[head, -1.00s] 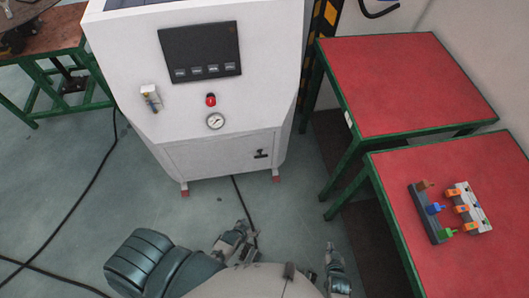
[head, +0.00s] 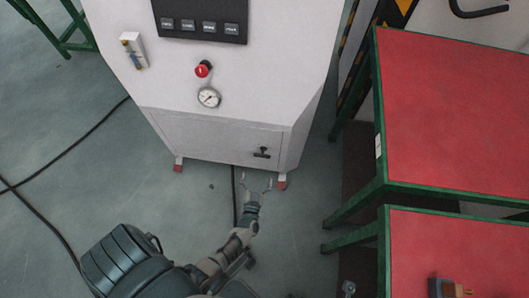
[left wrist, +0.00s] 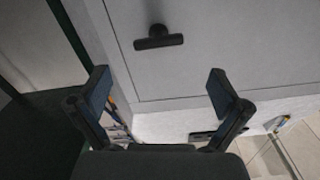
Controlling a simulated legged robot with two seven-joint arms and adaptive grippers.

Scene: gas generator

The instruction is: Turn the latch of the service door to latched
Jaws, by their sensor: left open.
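The service door (head: 205,137) is a flat grey panel low on the front of the white cabinet and looks closed. Its latch (head: 262,152) is a small dark T-shaped handle near the door's right end, with its bar roughly level. My left gripper (head: 257,184) is open and empty, a little below the latch and apart from it. In the left wrist view the latch (left wrist: 158,38) shows above and between the two open fingers (left wrist: 158,95), with its bar nearly horizontal. A small part of my right arm shows at the bottom edge of the head view; its gripper state is unclear.
The cabinet (head: 240,85) carries a red button (head: 203,69), a gauge (head: 208,97) and a dark panel (head: 200,18) above the door. Red-topped tables (head: 450,110) with green frames stand on the right. A black cable (head: 60,155) crosses the floor at left.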

